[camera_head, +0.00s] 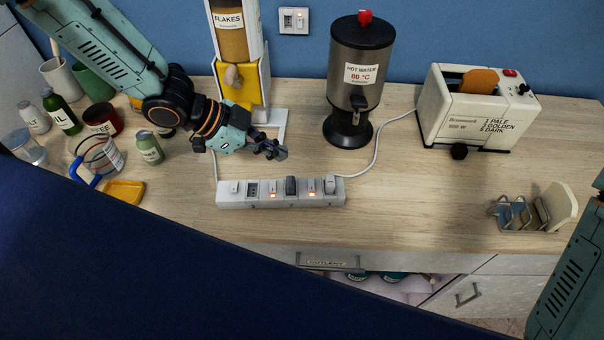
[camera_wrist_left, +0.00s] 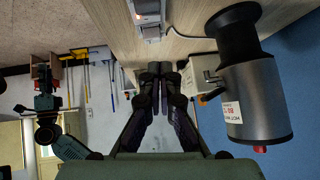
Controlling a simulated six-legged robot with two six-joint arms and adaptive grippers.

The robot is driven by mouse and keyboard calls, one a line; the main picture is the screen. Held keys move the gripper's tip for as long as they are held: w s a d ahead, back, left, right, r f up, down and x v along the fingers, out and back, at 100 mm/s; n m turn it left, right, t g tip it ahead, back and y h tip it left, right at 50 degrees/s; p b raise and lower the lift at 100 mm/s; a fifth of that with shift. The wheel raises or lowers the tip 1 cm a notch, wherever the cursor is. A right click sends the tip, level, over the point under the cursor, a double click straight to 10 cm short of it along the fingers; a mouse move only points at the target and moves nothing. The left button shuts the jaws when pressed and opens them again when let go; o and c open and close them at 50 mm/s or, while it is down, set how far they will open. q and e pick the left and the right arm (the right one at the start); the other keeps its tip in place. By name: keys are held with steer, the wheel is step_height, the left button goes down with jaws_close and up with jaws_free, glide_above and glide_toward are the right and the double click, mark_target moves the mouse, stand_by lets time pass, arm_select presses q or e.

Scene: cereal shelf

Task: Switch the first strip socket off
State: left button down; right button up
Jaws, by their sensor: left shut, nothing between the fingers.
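A white power strip (camera_head: 282,200) lies on the wooden counter near its front edge. It carries several sockets and switches, two of them with orange lights, and a dark plug (camera_head: 291,186) and a white plug (camera_head: 329,185) sit in it. Part of the strip shows at the top of the left wrist view (camera_wrist_left: 149,14). My left gripper (camera_head: 272,151) is shut and empty, above the counter behind the strip and apart from it. In the left wrist view its fingers (camera_wrist_left: 158,72) are together. My right gripper is out of view; only part of my right arm shows at the lower right.
The hot water dispenser (camera_head: 352,85) and cereal dispenser (camera_head: 236,60) stand behind the strip. A toaster (camera_head: 470,108) and toast rack (camera_head: 531,214) are at the right. Bottles and cups, including a green jar (camera_head: 149,148), crowd the left. A cable runs from the strip to the toaster.

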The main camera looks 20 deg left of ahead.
arm_select(q)
steer(key=b, duration=0.2)
glide_above(314, 180)
steer(key=s+a, duration=0.2)
step_height(314, 180, down, 6)
steer(key=shift+w+a+f, duration=0.1)
steer(key=shift+w+a, duration=0.05)
step_height(314, 180, down, 2)
steer(key=shift+w+f, duration=0.1)
steer(key=shift+w, duration=0.05)
steer(key=shift+w+a+f, duration=0.1)
steer(key=shift+a+f, duration=0.3)
steer(key=shift+f, duration=0.2)
steer(key=shift+d, duration=0.1)
steer(key=shift+d, duration=0.15)
steer(key=shift+w+f, duration=0.15)
steer(key=shift+f, duration=0.3)
steer(key=shift+a, duration=0.3)
